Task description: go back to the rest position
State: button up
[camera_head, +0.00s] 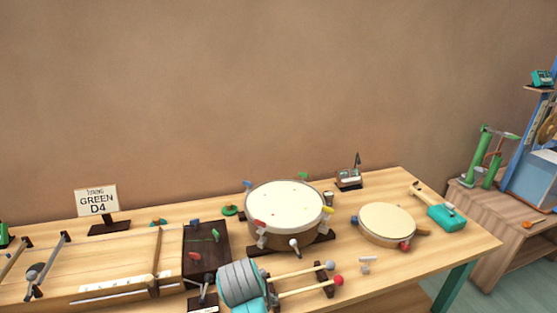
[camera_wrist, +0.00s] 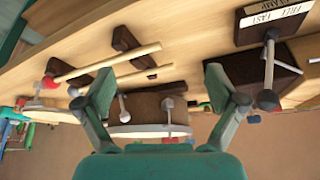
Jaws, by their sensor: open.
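My gripper (camera_wrist: 158,82) is open in the wrist view, with its two green fingers spread wide and nothing held between them. Behind the fingers, the edge of the drum (camera_wrist: 150,130) and its dark stand show upside down. In the head view a grey ribbed and teal part of my arm is at the bottom centre, in front of the drum (camera_head: 285,203). My fingertips are hard to make out there. Two mallets, one grey-headed (camera_head: 330,265) and one red-headed (camera_head: 338,281), lie on a dark rest just right of my arm.
The wooden table (camera_head: 385,265) also holds a tambourine-like drum (camera_head: 387,223), a teal-headed mallet (camera_head: 446,217), a dark box (camera_head: 206,250) and a sign (camera_head: 97,202) reading "GREEN D4". A side table (camera_head: 495,225) with tools stands at right. Space above the table is free.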

jog(key=s+d+f+n+t+y, duration=0.1)
jog(key=s+d+f+t, duration=0.2)
jog(key=s+d+f, duration=1.1)
jog(key=s+d+f+t, duration=0.1)
jog(key=s+d+t, duration=0.35)
jog(key=s, duration=0.75)
jog(key=s+d+r+t, duration=0.1)
jog(key=s+d+r, duration=0.2)
jog(key=s+r, duration=0.5)
jog(key=s+d+r+t, duration=0.1)
jog(key=s+d+r, duration=0.2)
jog(key=s+r, duration=0.5)
jog(key=s, duration=0.3)
jog(key=shift+d+r+h, duration=0.25)
jog(key=shift+r+h, duration=0.05)
jog(key=shift+w, duration=0.1)
jog(key=shift+c, duration=0.2)
